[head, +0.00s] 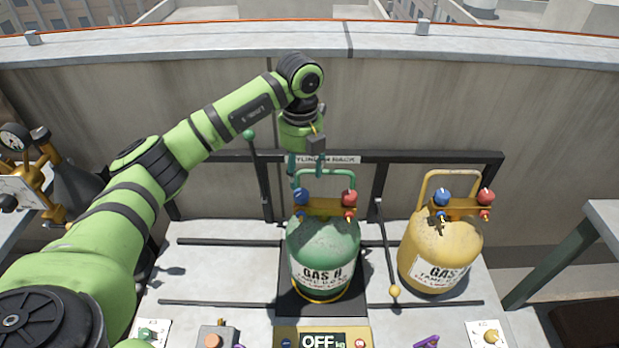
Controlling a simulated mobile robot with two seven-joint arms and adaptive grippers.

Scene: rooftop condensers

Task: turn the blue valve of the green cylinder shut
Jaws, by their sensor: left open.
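The green cylinder (322,245), labelled GAS H or similar, stands upright on a dark scale plate (288,299). Its blue valve (300,197) is at the top left and its red valve (349,197) at the top right, with a green loop handle (325,173) behind them. My left gripper (306,168) points down above and behind the blue valve, near the handle's left top corner. It is open with nothing seen between its fingers. Whether a finger touches the handle cannot be told. My right gripper is out of view.
A yellow cylinder (440,250) with its own blue and red valves stands to the right. A rod with a yellow knob (394,291) lies between the cylinders. The rack rail (430,157) and a concrete wall are behind. A scale display (323,341) reads OFF in front.

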